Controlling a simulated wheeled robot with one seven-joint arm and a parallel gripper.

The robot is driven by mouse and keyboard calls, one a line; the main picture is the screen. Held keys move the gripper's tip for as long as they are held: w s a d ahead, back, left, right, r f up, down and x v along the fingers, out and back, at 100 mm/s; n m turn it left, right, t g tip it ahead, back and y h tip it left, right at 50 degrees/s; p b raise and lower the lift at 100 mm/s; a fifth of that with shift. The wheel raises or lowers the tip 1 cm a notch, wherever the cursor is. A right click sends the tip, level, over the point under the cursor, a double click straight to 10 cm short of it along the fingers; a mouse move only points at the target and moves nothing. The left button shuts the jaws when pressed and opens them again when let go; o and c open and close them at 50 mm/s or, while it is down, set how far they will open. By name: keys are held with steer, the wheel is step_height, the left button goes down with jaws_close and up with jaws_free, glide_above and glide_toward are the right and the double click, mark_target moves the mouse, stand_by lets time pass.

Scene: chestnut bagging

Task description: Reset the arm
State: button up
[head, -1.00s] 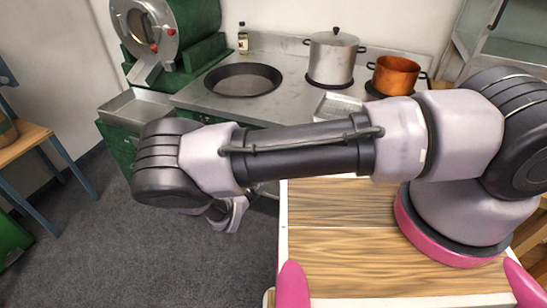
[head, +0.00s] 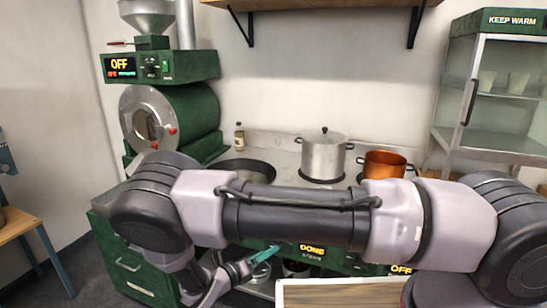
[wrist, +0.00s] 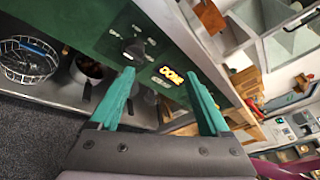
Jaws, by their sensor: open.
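My gripper (wrist: 160,82) shows in the wrist view with its two teal fingers spread apart and nothing between them. My arm stretches across the lower part of the head view and hides part of the counter. The same display (wrist: 171,76) appears tilted beyond the fingers in the wrist view.
A dark pan (head: 250,170), a steel pot (head: 323,158) and a copper pot (head: 385,164) stand on the counter. A green roaster (head: 180,118) is at left, a "KEEP WARM" cabinet (head: 500,140) at right. A wire basket (wrist: 28,58) sits on a low shelf.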

steer(key=w+d+r+m+g+y, duration=0.15)
steer(key=d+r+m+g, duration=0.3)
steer(key=r+m, duration=0.45)
steer(key=d+r+m+g+y, duration=0.35)
steer(key=d+r+m, duration=0.25)
steer(key=r, duration=0.5)
steer(key=w+d+r+m+g+y, duration=0.1)
steer(key=d+r+m+g, duration=0.35)
steer(key=r+m, duration=0.45)
steer(key=s+d+r+m+t+y, duration=0.2)
steer(key=s+d+r+m, duration=0.2)
steer(key=r, duration=0.3)
steer(key=s+d+r+m+t+y, duration=0.2)
steer(key=s+d+r+m+t, duration=0.1)
steer(key=s+d+r+m, duration=0.2)
steer(key=s+d+r+m+t+y, duration=0.2)
steer(key=s+d+r+m, duration=0.2)
steer(key=r+m, duration=0.3)
step_height(320, 180, up, 3)
steer(key=shift+s+d+r+m+y, duration=0.15)
steer(key=shift+s+m+y, duration=0.15)
steer(key=shift+s, duration=0.25)
